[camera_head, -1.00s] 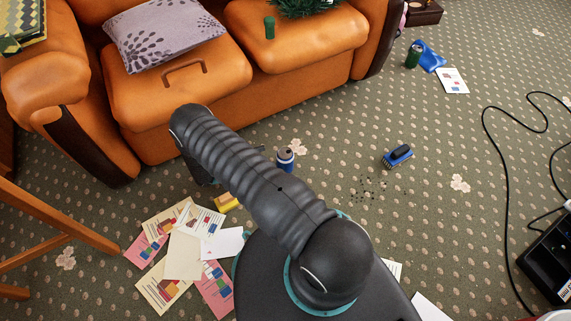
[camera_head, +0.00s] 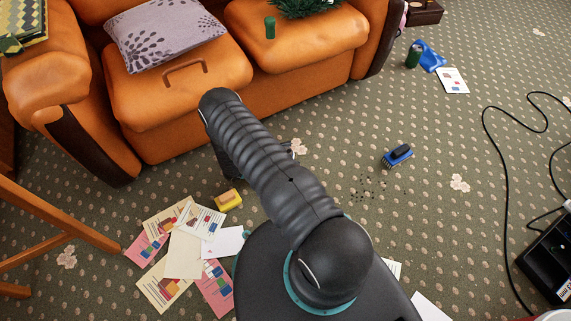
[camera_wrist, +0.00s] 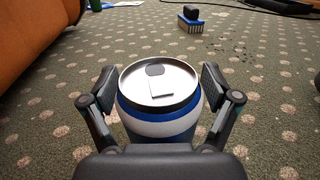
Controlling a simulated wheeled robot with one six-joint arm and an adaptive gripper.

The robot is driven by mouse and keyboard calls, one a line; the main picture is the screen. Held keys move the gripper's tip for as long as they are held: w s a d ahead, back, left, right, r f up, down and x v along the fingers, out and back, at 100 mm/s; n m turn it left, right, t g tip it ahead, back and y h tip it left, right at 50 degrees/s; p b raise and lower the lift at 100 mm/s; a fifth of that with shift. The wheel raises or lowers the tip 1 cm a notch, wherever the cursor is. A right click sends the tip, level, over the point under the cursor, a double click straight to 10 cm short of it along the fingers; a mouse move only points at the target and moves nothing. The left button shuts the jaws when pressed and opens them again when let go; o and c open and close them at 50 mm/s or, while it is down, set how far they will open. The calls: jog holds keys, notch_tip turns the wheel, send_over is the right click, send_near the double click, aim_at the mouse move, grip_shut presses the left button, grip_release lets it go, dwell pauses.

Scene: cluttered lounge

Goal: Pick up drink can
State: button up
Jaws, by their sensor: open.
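The drink can (camera_wrist: 158,115) stands upright on the carpet in the wrist view, with a silver top and blue and white bands. My gripper (camera_wrist: 158,90) is open, with one finger on each side of the can. A small gap shows between each finger and the can. The can's lower part is hidden behind my gripper's body. In the head view the can is hidden behind my arm, and my fingers cannot be made out there.
A blue brush (camera_head: 398,156) lies on the carpet beyond the can, near dark crumbs (camera_head: 372,188). The orange sofa (camera_head: 190,125) stands behind. A yellow sponge (camera_head: 228,200) and scattered papers (camera_head: 185,255) lie at left.

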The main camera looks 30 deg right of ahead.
aim_at(293, 152)
jog(key=c, duration=1)
jog(key=shift+o, duration=0.2)
jog(key=shift+r, duration=0.5)
jog(key=r, duration=0.2)
jog(key=r+p, duration=0.1)
jog(key=shift+s+d+r, duration=0.1)
jog(key=shift+s+r, duration=0.2)
jog(key=shift+r, duration=0.1)
jog(key=s+d+r, duration=0.2)
jog(key=s+r, duration=0.1)
jog(key=s, duration=0.2)
jog(key=s+d+r+p, duration=0.1)
jog(key=s+r, duration=0.2)
jog(key=s, duration=0.2)
jog(key=shift+s+d, duration=0.15)
jog(key=shift+d, duration=0.25)
jog(key=shift+r, duration=0.1)
